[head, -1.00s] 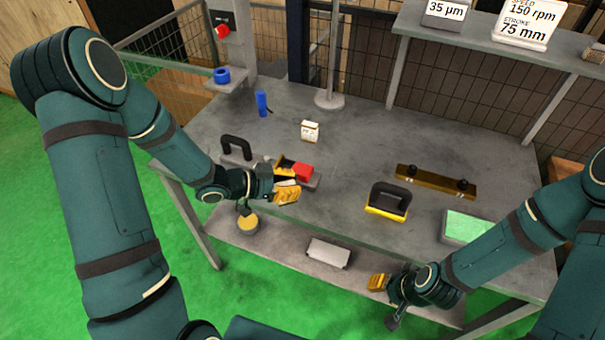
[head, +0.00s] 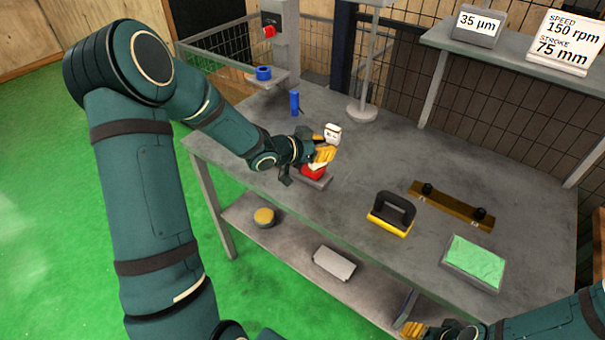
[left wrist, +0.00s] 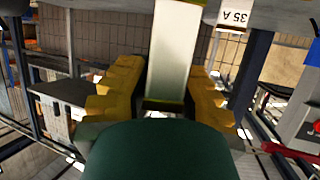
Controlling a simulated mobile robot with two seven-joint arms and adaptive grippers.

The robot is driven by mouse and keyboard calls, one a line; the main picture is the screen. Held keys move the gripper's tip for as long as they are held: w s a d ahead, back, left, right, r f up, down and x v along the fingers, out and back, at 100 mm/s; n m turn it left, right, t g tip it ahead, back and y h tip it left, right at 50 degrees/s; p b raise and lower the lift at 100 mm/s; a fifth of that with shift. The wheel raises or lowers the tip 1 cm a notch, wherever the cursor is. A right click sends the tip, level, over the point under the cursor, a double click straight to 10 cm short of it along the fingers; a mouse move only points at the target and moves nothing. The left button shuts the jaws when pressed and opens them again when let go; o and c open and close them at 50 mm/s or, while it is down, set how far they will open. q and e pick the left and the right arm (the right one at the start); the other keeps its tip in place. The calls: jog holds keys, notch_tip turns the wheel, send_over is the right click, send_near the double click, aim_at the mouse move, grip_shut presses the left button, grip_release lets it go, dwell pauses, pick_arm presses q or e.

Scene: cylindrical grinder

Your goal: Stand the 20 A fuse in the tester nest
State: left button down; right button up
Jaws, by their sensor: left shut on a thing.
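I cannot tell which thing is the tester nest. My right gripper (head: 412,329) is at the bottom edge, its fingers too small to judge.
A small white block (head: 333,132) stands just behind the left gripper, and a blue cylinder (head: 295,102) to its left. A black-handled yellow tool (head: 391,214), a brown bar (head: 450,205) and a green-topped box (head: 474,262) are on the right. The bench's middle is clear.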

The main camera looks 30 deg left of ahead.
pick_arm(q)
jog(key=w+a+r+n+t+y+b, duration=0.1)
jog(key=w+a+r+n+y+b, duration=0.2)
jog(key=a, duration=0.5)
jog(key=shift+n+y, duration=0.5)
jog(key=shift+y, duration=0.3)
notch_tip(320, 180, down, 9)
jog(key=shift+r+b, duration=0.15)
jog(key=shift+b, duration=0.7)
jog(key=shift+s, duration=0.1)
jog(key=c, duration=1)
grip_release()
